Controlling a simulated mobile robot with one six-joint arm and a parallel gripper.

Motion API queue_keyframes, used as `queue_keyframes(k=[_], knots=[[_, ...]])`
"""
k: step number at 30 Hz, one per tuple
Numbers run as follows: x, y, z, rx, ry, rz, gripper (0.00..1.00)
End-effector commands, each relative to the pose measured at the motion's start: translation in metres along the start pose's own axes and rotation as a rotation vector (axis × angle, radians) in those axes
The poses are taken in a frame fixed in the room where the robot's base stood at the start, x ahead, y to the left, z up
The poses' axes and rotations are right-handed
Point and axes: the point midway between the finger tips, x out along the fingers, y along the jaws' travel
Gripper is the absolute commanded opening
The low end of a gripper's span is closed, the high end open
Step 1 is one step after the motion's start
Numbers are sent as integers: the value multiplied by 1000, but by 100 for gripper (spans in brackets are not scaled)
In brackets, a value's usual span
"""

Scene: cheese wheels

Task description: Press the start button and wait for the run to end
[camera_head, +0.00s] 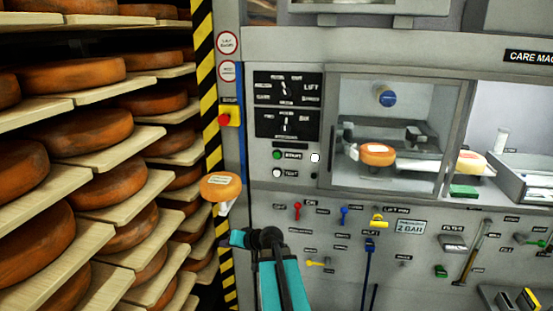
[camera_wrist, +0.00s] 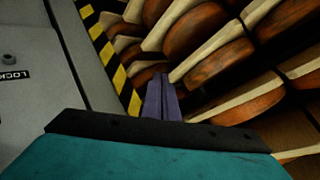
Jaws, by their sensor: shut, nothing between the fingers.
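The green start button (camera_head: 277,155) is on the grey machine panel, left of the glass window, with a START label beside it. A pale round button or lamp (camera_head: 315,158) is to its right. A white button (camera_head: 277,173) labelled TEST is below. My gripper (camera_wrist: 161,82) is shut and empty in the wrist view, its fingers pointing toward the cheese shelves. In the head view my gripper (camera_head: 224,242) is low and left of the start button, apart from it. The start button is not seen in the wrist view.
Wooden shelves of cheese wheels (camera_head: 85,133) fill the left. A red stop button (camera_head: 224,119) on yellow is beside the striped post (camera_head: 206,75). A small labelled cheese (camera_head: 220,186) is above my gripper. Another cheese (camera_head: 377,153) is inside the window. Levers (camera_head: 297,208) protrude below.

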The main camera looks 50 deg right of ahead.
Motion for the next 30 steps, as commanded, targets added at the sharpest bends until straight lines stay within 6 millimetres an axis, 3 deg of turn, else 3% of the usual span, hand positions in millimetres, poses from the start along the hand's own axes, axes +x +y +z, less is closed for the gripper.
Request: queue_keyframes(k=[1,3,15,22,30], knots=[[-14,0,-23,2,43,-3,0],[-31,1,-50,4,100,-8,0],[-148,5,-188,2,411,-25,0],[-196,6,-231,-3,523,-26,0],[-207,6,-239,-4,547,-27,0]])
